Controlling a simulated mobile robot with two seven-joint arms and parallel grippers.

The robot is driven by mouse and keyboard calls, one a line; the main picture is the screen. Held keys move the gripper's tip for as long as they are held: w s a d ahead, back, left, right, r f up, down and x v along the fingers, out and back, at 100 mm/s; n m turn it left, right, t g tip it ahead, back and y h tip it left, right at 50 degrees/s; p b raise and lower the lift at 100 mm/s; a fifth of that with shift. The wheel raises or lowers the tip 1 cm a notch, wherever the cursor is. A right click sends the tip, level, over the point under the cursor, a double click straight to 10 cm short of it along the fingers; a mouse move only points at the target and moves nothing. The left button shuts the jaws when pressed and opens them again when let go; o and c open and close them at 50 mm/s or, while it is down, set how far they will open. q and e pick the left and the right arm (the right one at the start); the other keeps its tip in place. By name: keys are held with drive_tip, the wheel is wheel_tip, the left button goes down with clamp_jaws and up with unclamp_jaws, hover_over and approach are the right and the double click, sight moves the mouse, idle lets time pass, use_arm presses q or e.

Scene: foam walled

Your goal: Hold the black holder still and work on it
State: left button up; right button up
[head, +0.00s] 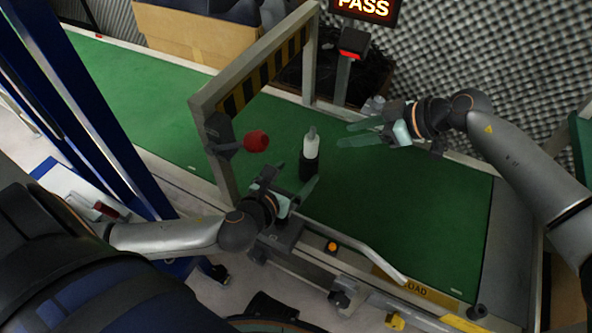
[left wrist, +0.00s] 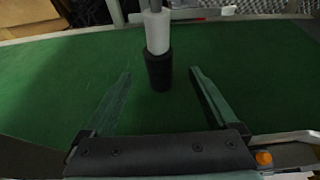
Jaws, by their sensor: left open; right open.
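The black holder (head: 308,168) stands upright on the green belt, with a white bottle-like piece (head: 311,145) with a grey top standing in it. In the left wrist view the black holder (left wrist: 159,72) is straight ahead, beyond the fingertips, with the white piece (left wrist: 157,32) above it. My left gripper (head: 296,182) is open and empty, close to the holder on its near side; in the left wrist view its fingers (left wrist: 160,76) are spread to either side, apart from the holder. My right gripper (head: 340,134) is open and empty, to the right of the white piece, fingers pointing left.
A grey frame (head: 312,60) with a black-yellow striped bar spans the green belt (head: 420,200) left of the holder. A red knob (head: 256,141) juts from it. A PASS sign (head: 365,8) stands behind. A bent rail (head: 365,252) runs along the near edge. The belt's right part is clear.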

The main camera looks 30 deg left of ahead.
sight(315, 154)
use_arm(q)
drive_tip(key=shift+w+a+f, duration=0.15)
drive_tip(key=shift+w, duration=0.1)
drive_tip(key=x, duration=1.1)
drive_tip(key=shift+w+f, duration=0.2)
drive_tip(key=shift+w, duration=0.15)
clamp_jaws()
idle(0.6)
